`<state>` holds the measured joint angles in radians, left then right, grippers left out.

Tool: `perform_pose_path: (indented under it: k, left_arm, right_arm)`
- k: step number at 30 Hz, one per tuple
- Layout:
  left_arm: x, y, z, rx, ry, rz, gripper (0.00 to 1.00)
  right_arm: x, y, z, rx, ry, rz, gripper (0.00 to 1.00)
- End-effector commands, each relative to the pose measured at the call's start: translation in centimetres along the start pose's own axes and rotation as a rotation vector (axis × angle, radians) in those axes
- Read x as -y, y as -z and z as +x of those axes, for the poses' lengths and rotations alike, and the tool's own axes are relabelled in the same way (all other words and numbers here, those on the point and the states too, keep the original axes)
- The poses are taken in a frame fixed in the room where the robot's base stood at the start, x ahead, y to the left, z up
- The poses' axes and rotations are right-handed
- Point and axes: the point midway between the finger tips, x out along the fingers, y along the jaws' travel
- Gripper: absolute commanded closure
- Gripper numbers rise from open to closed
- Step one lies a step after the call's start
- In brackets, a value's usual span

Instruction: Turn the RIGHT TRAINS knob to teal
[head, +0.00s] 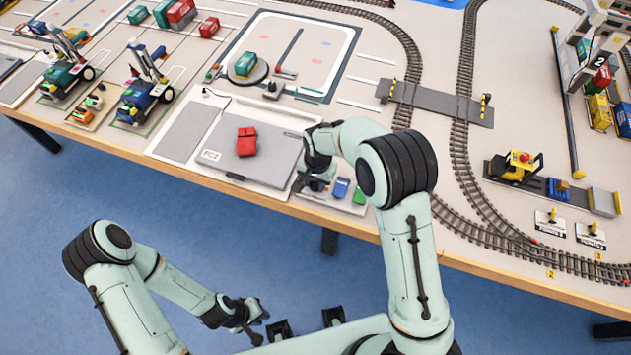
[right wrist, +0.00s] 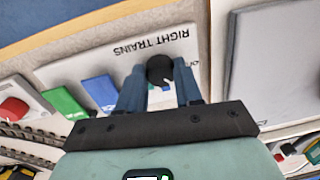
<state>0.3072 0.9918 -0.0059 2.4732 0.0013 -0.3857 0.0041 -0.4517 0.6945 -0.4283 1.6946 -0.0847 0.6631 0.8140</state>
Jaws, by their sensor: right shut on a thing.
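The RIGHT TRAINS panel (right wrist: 100,55) is a pale plate whose printed label appears upside down in the right wrist view. A round black knob (right wrist: 159,68) with a short light pointer line sits on it. My right gripper (right wrist: 160,82) is shut on the knob, one blue-grey finger on each side. Small coloured marks show below the knob between the fingers; I cannot tell which one the pointer meets. In the head view my right gripper (head: 312,184) reaches down at the panel and hides the knob. My left gripper (head: 260,327) is empty and open, low in front of the table.
Blue (head: 341,187) and green (head: 358,196) blocks sit on the panel beside the knob. A grey laptop-like plate (head: 215,157) with a red block (head: 247,142) lies to the left. Rail tracks (head: 462,150) and a yellow machine (head: 515,168) are to the right.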

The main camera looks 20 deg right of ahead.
Motion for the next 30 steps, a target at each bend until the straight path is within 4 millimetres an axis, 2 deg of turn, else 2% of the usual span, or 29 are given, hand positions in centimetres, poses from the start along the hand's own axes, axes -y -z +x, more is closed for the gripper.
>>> perform_pose_path:
  k: [14, 30]
  left_arm:
    - [-0.4, 0.4, -0.8, -0.006, -0.002, 0.002, 0.79]
    - [-2.0, 2.0, -3.6, -0.029, -0.01, 0.01, 0.79]
  right_arm:
    - [0.2, 0.0, -0.2, -0.028, 0.001, 0.452, 0.96]
    - [0.4, 0.1, -0.4, -0.058, 0.003, 0.961, 0.96]
